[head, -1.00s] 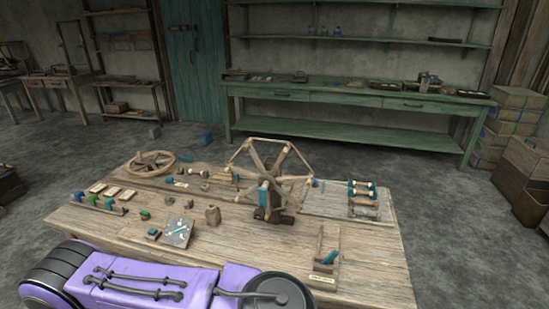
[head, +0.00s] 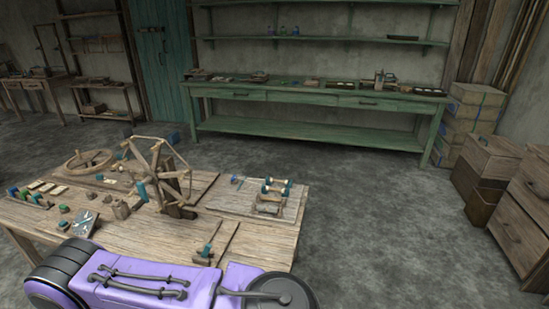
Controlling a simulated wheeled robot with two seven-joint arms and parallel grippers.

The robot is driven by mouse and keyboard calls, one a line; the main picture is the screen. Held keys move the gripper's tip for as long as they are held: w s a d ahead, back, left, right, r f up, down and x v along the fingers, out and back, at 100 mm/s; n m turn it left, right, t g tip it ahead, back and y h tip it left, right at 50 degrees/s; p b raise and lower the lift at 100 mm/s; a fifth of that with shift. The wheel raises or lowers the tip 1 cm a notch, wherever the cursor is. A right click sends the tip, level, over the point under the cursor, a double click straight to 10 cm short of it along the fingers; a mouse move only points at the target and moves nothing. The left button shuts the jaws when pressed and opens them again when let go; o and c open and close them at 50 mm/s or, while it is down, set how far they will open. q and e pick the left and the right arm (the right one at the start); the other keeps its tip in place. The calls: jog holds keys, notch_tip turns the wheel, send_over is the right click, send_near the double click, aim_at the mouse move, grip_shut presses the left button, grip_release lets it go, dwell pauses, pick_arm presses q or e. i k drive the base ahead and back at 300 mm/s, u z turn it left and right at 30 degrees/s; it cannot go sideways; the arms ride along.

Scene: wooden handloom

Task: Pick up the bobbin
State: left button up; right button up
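Small spool-like pieces with teal ends, which look like bobbins (head: 275,190), lie on a small wooden stand at the right part of the wooden table (head: 150,236). A small blue-teal piece (head: 207,250) sits in a wooden holder near the table's front right; I cannot tell whether it is a bobbin. Several green and blue pieces (head: 24,193) stand in a row at the table's left end. Which of these is the task's bobbin is not clear. Neither of my grippers is in view.
A long green bench (head: 315,95) is against the back wall. Drawers (head: 520,215) stand at the right. The grey floor (head: 380,220) between is clear.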

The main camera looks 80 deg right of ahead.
aim_at(273, 210)
jog(key=z, duration=2.05)
jog(key=i, duration=1)
jog(key=z, duration=0.05)
